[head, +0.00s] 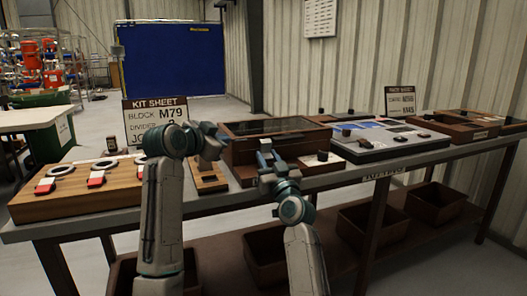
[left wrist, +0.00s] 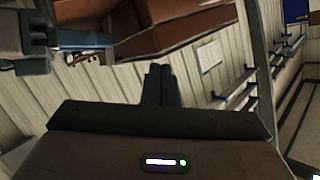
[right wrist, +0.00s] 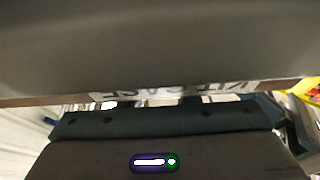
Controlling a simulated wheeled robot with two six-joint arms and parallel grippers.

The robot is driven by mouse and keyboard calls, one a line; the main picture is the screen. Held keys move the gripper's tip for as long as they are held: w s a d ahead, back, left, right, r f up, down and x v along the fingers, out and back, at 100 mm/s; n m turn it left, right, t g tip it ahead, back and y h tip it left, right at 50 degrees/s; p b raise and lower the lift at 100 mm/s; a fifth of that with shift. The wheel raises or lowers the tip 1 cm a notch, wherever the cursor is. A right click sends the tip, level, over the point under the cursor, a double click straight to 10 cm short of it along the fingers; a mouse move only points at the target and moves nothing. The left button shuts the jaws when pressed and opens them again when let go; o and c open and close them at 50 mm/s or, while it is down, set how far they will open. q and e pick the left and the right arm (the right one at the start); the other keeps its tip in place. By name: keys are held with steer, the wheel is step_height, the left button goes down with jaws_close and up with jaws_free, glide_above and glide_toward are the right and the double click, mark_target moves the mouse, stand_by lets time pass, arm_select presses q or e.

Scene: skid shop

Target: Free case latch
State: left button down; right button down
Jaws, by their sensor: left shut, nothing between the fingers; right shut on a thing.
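The case (head: 275,127) is a brown wooden box with a dark glazed lid, standing on the bench. The lid looks down. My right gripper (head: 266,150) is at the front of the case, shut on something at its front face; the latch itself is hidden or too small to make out. In the right wrist view a pale label (right wrist: 175,90) reads upside down, partly cut off, and the fingertips are hidden. My left gripper (head: 221,138) is shut and empty near the case's left front corner. Its closed fingers (left wrist: 160,85) show in the left wrist view, below brown wooden faces.
A wooden board (head: 80,189) with red-and-white pieces lies on the left of the bench. A kit sheet sign (head: 154,120) stands behind it. A grey panel (head: 385,140) with small parts and another wooden tray (head: 455,125) are to the right. Brown bins (head: 372,226) sit below.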

steer(key=shift+f, duration=0.1)
arm_select(q)
steer(key=s+d+r+m+g, duration=0.5)
steer(key=d+r+g, duration=0.1)
steer(key=r+g, duration=0.1)
glide_above(272, 157)
steer(key=s+a, duration=0.2)
steer(key=s, duration=0.1)
step_height(272, 157, down, 7)
steer(key=shift+s+f, duration=0.15)
steer(key=shift+f, duration=0.05)
steer(key=shift+w+a+f, duration=0.1)
steer(key=shift+w+f, duration=0.1)
steer(key=shift+f, duration=0.4)
steer(key=shift+w+a+f, duration=0.1)
steer(key=shift+w+f, duration=0.1)
steer(key=shift+f, duration=0.35)
steer(key=shift+w+f, duration=0.2)
steer(key=shift+f, duration=0.3)
arm_select(e)
steer(key=shift+f, duration=0.1)
